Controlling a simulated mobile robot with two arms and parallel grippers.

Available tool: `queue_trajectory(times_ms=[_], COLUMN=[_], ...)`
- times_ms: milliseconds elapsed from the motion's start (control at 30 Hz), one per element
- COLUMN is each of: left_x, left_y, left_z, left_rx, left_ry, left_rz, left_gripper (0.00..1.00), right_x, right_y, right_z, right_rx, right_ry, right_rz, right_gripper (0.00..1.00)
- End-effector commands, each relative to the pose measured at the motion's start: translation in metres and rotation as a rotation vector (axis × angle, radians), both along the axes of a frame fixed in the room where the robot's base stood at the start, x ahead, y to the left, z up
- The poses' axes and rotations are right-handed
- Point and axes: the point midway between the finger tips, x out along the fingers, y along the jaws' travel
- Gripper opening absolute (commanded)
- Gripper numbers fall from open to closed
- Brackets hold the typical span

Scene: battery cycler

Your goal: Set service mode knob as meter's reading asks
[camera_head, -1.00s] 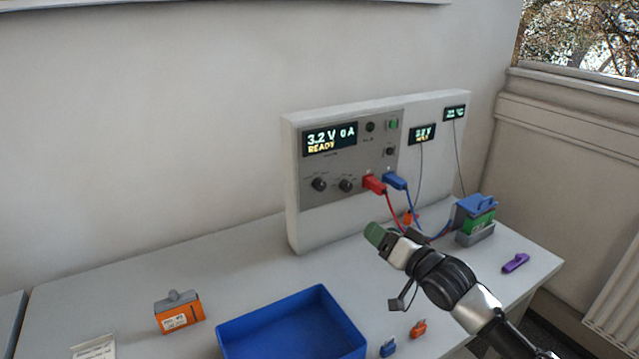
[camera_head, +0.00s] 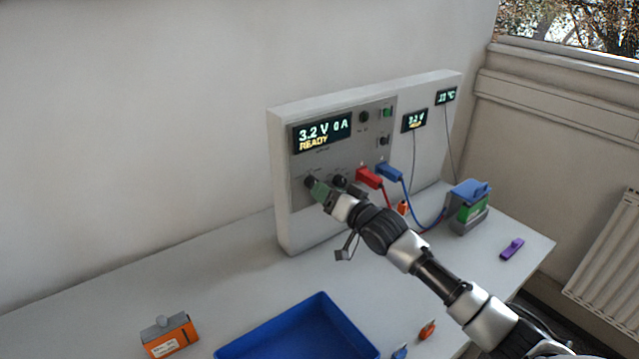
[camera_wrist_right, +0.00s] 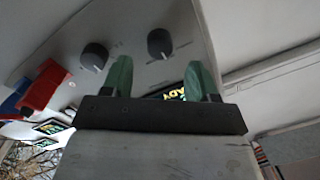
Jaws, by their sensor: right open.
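The cycler's grey panel (camera_head: 385,118) stands upright at the back of the bench. Its main display (camera_head: 322,134) reads 3.2 V 0 A READY. Two black knobs sit low on it: the left knob (camera_head: 309,181) and the right knob (camera_head: 340,180). My right gripper (camera_head: 319,191) is at the left knob in the head view. In the wrist view the open green fingers (camera_wrist_right: 158,62) point at this left knob (camera_wrist_right: 160,43), which shows between and beyond their tips, apparently untouched. The right knob (camera_wrist_right: 94,55) is outside the fingers. The small meter (camera_head: 414,120) has text too small to read surely.
Red plug (camera_head: 369,177) and blue plug (camera_head: 390,172) stick out right of the knobs, with cables to a green battery (camera_head: 470,210) in a holder. A blue tray (camera_head: 345,303), orange box (camera_head: 170,336) and purple item (camera_head: 512,249) lie on the bench (camera_head: 130,280).

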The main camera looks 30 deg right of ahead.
Motion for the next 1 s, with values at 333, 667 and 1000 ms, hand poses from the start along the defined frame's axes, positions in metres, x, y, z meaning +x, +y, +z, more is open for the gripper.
queue_trajectory(times_ms=[333, 667, 1000], left_x=[0.02, 0.018, 0.013], left_y=[-0.002, -0.002, -0.001], left_z=[0.009, 0.009, 0.008], left_rx=[-0.004, -0.003, -0.002], left_ry=[-0.032, -0.028, -0.02], left_rz=[-0.002, -0.002, -0.003], left_gripper=[0.43, 0.43, 0.43], right_x=[0.034, 0.034, 0.034], right_y=[0.007, 0.007, 0.007], right_z=[0.0, 0.0, 0.0], right_rx=[-0.001, -0.001, -0.001], right_ry=[0.0, 0.001, 0.001], right_rz=[0.001, 0.001, 0.001], right_gripper=[0.59, 0.52, 0.1])
